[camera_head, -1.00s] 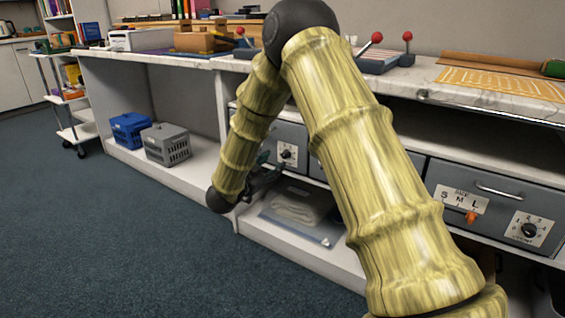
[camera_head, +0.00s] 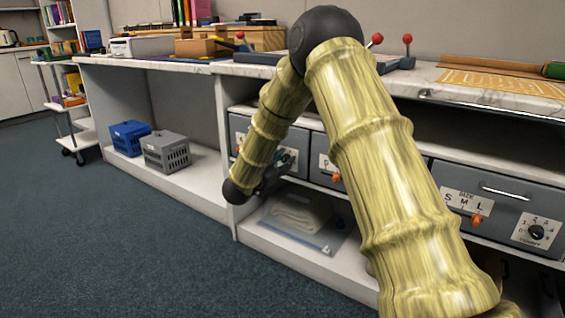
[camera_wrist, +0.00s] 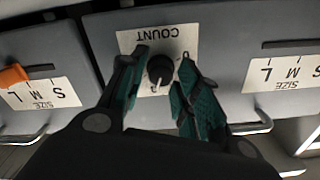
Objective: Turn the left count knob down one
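The left count knob is a round black knob on a white COUNT plate on the left grey drawer (camera_head: 240,127). In the wrist view the plate is upside down and the knob (camera_wrist: 160,69) shows a pale pointer line toward the bottom of the picture. My gripper (camera_wrist: 163,88) is open, with one green-padded finger on each side of the knob and a gap visible on both sides. In the head view my dark gripper (camera_head: 275,175) is in front of the left drawer and partly covers its plate. The plate's numbers are mostly hidden.
The middle drawer has an orange size slider (camera_head: 335,174); the right drawer has another slider (camera_head: 476,219) and count knob (camera_head: 536,232). A bagged folded cloth (camera_head: 300,215) lies on the shelf below. Blue (camera_head: 130,137) and grey (camera_head: 166,152) crates stand left.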

